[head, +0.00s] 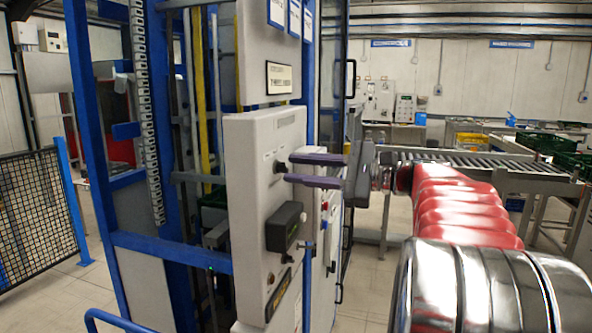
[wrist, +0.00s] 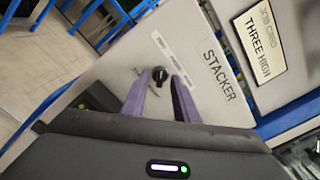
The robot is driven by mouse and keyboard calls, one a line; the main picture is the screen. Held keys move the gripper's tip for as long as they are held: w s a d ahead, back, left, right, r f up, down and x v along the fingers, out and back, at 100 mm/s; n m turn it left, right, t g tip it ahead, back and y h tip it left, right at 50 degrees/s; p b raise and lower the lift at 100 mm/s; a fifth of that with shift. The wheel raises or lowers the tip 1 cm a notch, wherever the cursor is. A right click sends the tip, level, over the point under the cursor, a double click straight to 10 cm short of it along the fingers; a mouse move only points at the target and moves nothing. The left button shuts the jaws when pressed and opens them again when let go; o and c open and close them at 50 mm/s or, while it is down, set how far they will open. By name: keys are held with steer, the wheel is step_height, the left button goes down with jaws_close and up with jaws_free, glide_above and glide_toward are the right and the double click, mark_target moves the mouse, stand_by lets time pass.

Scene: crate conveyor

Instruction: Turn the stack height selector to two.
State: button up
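The stack height selector is a small black knob (wrist: 160,73) on the light grey panel marked STACKER (wrist: 225,75). In the head view the knob (head: 279,167) shows as a dark spot on the box's front face. The way its pointer faces is too small to tell. My gripper (head: 289,168) has two purple fingers pointing at the panel, spread apart with nothing held. In the wrist view the fingertips (wrist: 161,78) lie either side of the knob, close to it; I cannot tell whether they touch it. A plate reading THREE HIGH (wrist: 259,43) is above the panel.
Below the knob, a black box-shaped unit (head: 285,226) juts from the panel, with small buttons beside it. A blue frame (head: 165,247) stands left of the panel, and a mesh fence (head: 38,215) further left. A roller conveyor (head: 480,161) runs behind my arm at right.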

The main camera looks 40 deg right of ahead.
steer(key=v, duration=1.2)
steer(key=shift+s, duration=0.15)
steer(key=shift+d, duration=0.15)
steer(key=w+a+f+n+g+h, duration=0.1)
steer(key=a+f+n+g, duration=0.25)
steer(key=a+f, duration=0.55)
steer(key=w+a+f+n+g+h, duration=0.15)
steer(key=a+f+g, duration=0.3)
steer(key=a, duration=0.85)
steer(key=s+a+f+n+h, duration=0.4)
steer(key=s+f+n, duration=0.2)
steer(key=f+n, duration=0.1)
steer(key=s+a+f+n+h, duration=0.4)
steer(key=s+a+f+n, duration=0.1)
steer(key=f, duration=0.4)
steer(key=shift+s+a+f+n+g, duration=0.3)
steer(key=shift+s+n, duration=0.25)
steer(key=shift+n, duration=0.65)
steer(key=shift+h, duration=0.25)
steer(key=shift+c, duration=0.6)
